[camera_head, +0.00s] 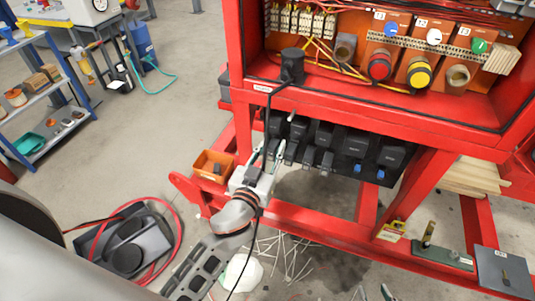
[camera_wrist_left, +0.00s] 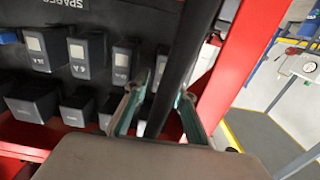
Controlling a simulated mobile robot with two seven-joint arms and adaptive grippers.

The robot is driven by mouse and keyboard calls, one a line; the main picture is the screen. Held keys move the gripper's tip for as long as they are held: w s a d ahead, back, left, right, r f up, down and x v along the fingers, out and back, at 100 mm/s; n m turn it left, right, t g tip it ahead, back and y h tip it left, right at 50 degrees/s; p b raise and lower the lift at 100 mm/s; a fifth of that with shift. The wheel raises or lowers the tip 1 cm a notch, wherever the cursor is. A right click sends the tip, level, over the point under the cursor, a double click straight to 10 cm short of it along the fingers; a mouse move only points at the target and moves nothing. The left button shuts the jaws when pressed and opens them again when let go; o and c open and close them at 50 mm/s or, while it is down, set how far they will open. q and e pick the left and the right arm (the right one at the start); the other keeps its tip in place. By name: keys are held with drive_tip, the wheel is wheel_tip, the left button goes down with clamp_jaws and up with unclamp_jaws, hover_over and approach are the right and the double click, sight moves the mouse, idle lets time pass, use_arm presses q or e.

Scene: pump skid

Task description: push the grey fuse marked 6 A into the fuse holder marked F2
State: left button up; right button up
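A row of small grey fuses (camera_head: 308,157) with pale labels sits along the lower edge of the black panel under the red cabinet. They also show in the left wrist view (camera_wrist_left: 88,55), near the word SPARES. My left gripper (camera_head: 268,157) is at the left end of this row. Its fingers (camera_wrist_left: 160,103) are apart, with no fuse visibly held. My right gripper is not in view.
A black cable (camera_head: 268,118) hangs from a black plug (camera_head: 292,66) past my left gripper and crosses its wrist view (camera_wrist_left: 183,65). An orange bin (camera_head: 213,162) is left of the gripper. Red frame posts (camera_head: 242,125) flank the panel. Blue fuses (camera_head: 381,174) sit further right.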

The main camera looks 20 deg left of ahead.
sight(270, 150)
use_arm(q)
drive_tip(key=shift+w, duration=0.35)
clamp_jaws()
drive_tip(key=shift+s, duration=1.65)
idle(0.9)
drive_tip(key=shift+s+a+b, duration=0.1)
drive_tip(key=shift+s+b, duration=0.45)
drive_tip(key=shift+s, duration=1.05)
